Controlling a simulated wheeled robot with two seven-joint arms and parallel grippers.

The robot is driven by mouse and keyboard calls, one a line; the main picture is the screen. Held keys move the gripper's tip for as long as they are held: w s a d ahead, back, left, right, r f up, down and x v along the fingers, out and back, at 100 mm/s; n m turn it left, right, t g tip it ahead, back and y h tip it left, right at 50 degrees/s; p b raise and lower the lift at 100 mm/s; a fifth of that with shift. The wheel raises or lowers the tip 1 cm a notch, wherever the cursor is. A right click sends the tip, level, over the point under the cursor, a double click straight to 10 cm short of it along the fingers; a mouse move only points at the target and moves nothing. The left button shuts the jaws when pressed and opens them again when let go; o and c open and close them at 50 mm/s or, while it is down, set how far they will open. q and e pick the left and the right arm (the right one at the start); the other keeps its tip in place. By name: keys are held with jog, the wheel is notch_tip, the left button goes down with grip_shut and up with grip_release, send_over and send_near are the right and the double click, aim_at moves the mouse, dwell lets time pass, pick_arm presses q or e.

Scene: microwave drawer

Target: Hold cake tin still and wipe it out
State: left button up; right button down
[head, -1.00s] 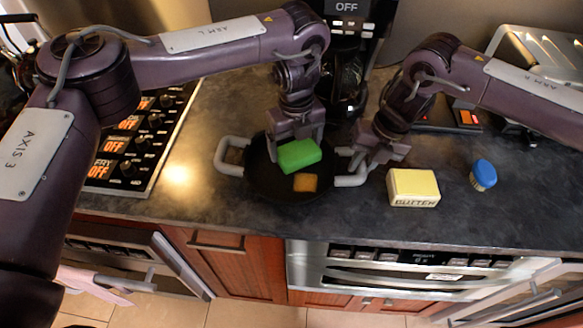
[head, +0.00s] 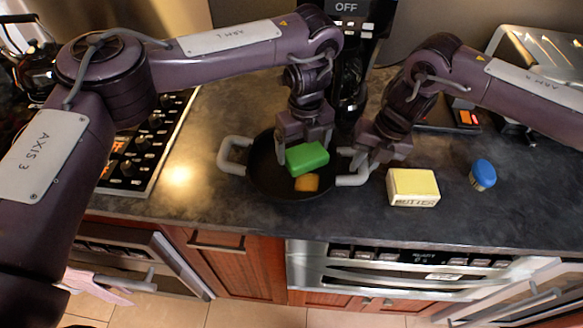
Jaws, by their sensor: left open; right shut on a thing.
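The cake tin (head: 262,182) is a dark round pan with two pale grey loop handles, sitting on the dark counter. A green sponge-like block (head: 307,158) is over the right part of its inside. My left gripper (head: 304,143) is open above and behind the block, with its fingers close to it; contact is partly hidden. A small orange-brown patch or piece (head: 307,183) is in the tin just in front of the block. My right gripper (head: 362,163) is shut on the tin's right handle (head: 352,180).
A butter box (head: 413,188) stands right of the tin, and a blue-topped brush-like item (head: 482,174) lies farther right. A stove control panel (head: 140,160) is on the left. A coffee maker (head: 350,75) stands behind. Counter in front of the tin is clear.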

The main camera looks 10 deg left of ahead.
pick_arm(q)
jog(key=shift+s+d+r, duration=0.1)
jog(key=shift+d+r, duration=0.05)
jog(key=shift+d, duration=0.3)
jog(key=shift+r, duration=0.6)
jog(key=shift+w, duration=0.2)
jog(key=c, duration=1.3)
jog(key=shift+a+f, duration=0.2)
jog(key=shift+a, duration=0.6)
jog(key=shift+a+f, duration=0.15)
jog(key=shift+a, duration=0.6)
jog(key=shift+s+d+f, duration=0.15)
jog(key=shift+d, duration=0.45)
jog(key=shift+s+d+f, duration=0.15)
jog(key=shift+d, duration=0.45)
jog(key=shift+a, duration=1.3)
jog(key=shift+w, duration=0.1)
